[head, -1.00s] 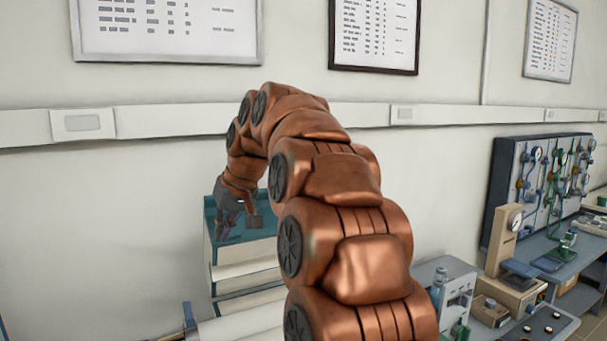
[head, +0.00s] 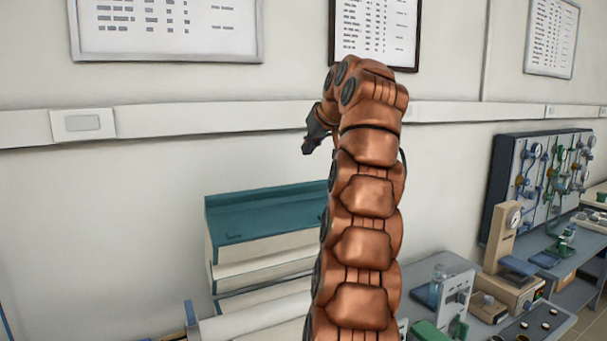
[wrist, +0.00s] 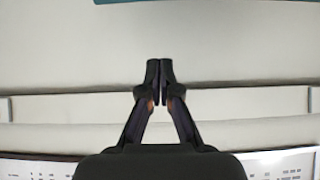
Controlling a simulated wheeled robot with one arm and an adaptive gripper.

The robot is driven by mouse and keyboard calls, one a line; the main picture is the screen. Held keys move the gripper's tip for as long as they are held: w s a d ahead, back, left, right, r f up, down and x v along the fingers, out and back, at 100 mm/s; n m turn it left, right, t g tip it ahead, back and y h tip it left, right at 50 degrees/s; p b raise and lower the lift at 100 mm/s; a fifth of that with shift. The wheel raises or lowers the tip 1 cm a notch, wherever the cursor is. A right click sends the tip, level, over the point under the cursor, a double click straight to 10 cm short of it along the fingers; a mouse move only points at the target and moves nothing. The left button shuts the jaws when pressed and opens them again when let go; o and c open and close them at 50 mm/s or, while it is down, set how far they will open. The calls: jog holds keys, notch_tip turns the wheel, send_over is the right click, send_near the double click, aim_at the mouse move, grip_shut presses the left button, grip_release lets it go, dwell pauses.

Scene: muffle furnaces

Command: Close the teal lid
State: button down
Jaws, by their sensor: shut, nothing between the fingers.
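The teal lid (head: 265,222) lies across the top of a white box-shaped unit (head: 262,264) at the left centre of the head view. Its right end is hidden behind my arm. I cannot tell whether it sits fully flush. In the wrist view, a thin teal strip (wrist: 150,1) shows at the top edge. My gripper (head: 308,149) is above the lid's right end in the head view, apart from it. Its fingertips (wrist: 160,70) are together and empty in the wrist view.
A wall with a white trunking rail (head: 200,121) and framed charts (head: 165,25) stands behind. A bench at the right holds a gauge stand (head: 505,240) and a dark panel with fittings (head: 540,185). The space above the lid is free.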

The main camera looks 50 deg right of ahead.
jog(key=x, duration=0.5)
jog(key=p+x, duration=0.1)
jog(key=x, duration=0.4)
jog(key=shift+s+d, duration=0.1)
jog(key=shift+d, duration=0.1)
jog(key=shift+s+a, duration=0.1)
jog(key=shift+s, duration=0.25)
jog(key=shift+s+a+f+p, duration=0.2)
jog(key=shift+s+f+p, duration=0.2)
jog(key=shift+s, duration=0.25)
jog(key=shift+s+a+f+p, duration=0.25)
jog(key=shift+s+f, duration=0.2)
jog(key=shift+s, duration=0.2)
jog(key=shift+f, duration=0.1)
